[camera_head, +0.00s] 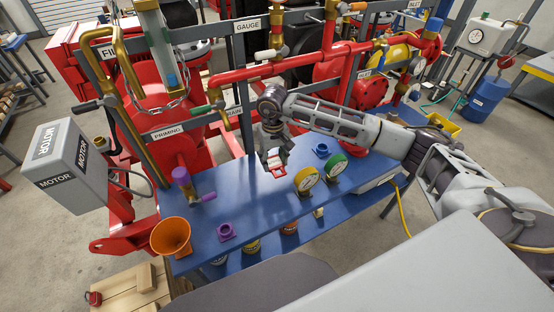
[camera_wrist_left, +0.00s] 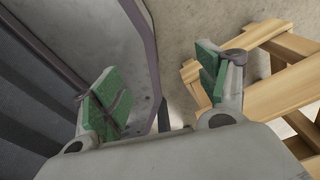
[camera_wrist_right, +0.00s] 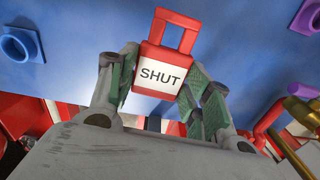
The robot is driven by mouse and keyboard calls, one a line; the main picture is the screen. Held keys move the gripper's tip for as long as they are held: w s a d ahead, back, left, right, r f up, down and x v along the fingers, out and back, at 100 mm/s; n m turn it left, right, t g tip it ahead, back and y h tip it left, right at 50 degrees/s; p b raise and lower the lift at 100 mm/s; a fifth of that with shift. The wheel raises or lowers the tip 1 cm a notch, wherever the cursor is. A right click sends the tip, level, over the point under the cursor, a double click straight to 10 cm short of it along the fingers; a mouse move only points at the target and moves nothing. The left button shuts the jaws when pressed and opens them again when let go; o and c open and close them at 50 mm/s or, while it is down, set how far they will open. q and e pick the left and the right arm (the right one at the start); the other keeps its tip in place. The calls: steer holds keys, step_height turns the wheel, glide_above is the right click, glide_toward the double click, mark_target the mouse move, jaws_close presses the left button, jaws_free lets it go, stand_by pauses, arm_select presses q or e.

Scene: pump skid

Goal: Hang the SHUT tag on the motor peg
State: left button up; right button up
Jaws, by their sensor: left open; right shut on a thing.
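The SHUT tag is a red frame with a white lettered label and an open red loop; it shows large in the right wrist view (camera_wrist_right: 160,77) and small in the head view (camera_head: 280,171). My right gripper (camera_wrist_right: 166,88) is shut on it, with the loop sticking out beyond the fingers. In the head view this gripper (camera_head: 273,158) is over the blue bench. The grey MOTOR box (camera_head: 60,170) stands at the left, well apart from the tag. I cannot make out its peg clearly. My left gripper (camera_wrist_left: 158,92) is open and empty, outside the head view.
Red pipes (camera_head: 265,72) and a PRIMING sign (camera_head: 168,132) stand behind. A wooden pallet (camera_wrist_left: 275,85) is below my left gripper.

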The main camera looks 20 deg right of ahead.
steer(key=shift+r+p, duration=1.3)
steer(key=shift+r, duration=0.25)
step_height(320, 180, up, 2)
steer(key=shift+r+p, duration=0.1)
steer(key=shift+p, duration=0.9)
step_height(320, 180, up, 3)
steer(key=p, duration=0.2)
steer(key=shift+p, duration=0.35)
arm_select(q)
step_height(320, 180, up, 10)
steer(key=d+p, duration=0.2)
steer(key=p, duration=0.1)
steer(key=shift+s+d+r, duration=0.2)
steer(key=shift+r, duration=0.05)
arm_select(e)
step_height(320, 180, up, 3)
steer(key=shift+f, duration=0.15)
